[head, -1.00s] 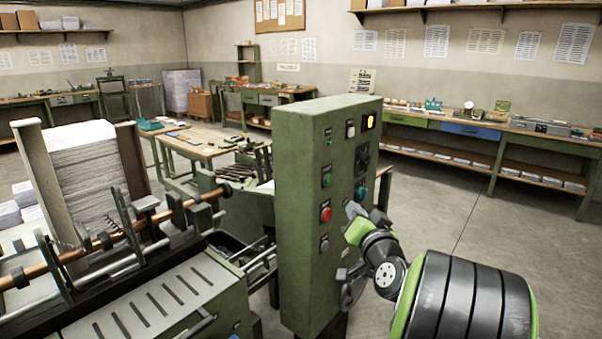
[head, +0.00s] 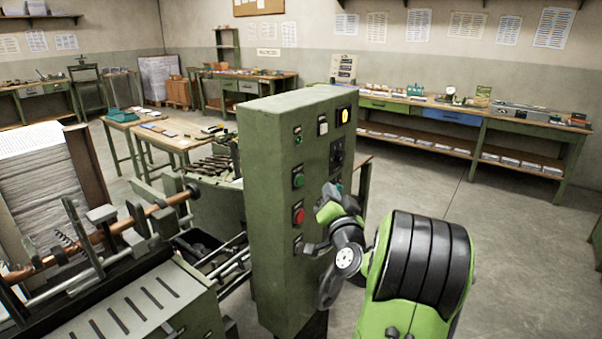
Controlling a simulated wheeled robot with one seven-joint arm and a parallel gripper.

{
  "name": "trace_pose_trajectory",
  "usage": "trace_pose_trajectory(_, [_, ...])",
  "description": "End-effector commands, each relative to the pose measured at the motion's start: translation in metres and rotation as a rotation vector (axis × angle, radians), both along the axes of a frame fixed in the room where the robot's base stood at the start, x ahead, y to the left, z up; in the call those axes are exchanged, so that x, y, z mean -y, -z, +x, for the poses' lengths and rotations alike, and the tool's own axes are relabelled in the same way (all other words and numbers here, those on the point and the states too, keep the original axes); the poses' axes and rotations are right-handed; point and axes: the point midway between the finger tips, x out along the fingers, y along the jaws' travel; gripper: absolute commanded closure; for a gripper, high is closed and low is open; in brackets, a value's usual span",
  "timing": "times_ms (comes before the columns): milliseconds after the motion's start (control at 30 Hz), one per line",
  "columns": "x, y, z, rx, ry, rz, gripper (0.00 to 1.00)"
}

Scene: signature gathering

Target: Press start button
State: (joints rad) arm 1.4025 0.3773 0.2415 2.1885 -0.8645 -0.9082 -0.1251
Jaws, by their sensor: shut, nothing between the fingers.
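A tall green control cabinet (head: 275,230) stands in the middle of the head view. On its narrow front face are a green button (head: 298,180), likely the start button, and a red button (head: 298,215) below it. Both are in plain view, though no label can be read. My gripper (head: 326,210) is shut and empty. It is small in the picture, close to the cabinet's right side, lower than the green button and to its right. My wrist partly hides the fingers, and contact with the cabinet cannot be judged.
A yellow lamp (head: 344,116), a white switch (head: 322,125) and a dark dial (head: 336,153) are also on the cabinet. The gathering machine with a paper stack (head: 40,185) fills the left. Benches (head: 480,125) line the back wall. The floor (head: 510,240) at right is clear.

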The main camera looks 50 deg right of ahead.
Motion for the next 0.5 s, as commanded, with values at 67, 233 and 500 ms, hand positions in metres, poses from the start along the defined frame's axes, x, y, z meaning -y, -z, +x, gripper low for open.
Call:
trace_pose_trajectory(67, [-0.002,-0.006,0.013,0.000,-0.004,0.004,1.00])
trace_pose_trajectory(233, [-0.004,-0.005,0.036,-0.001,-0.004,0.001,1.00])
trace_pose_trajectory(500, [-0.005,-0.001,0.048,0.000,-0.001,-0.001,1.00])
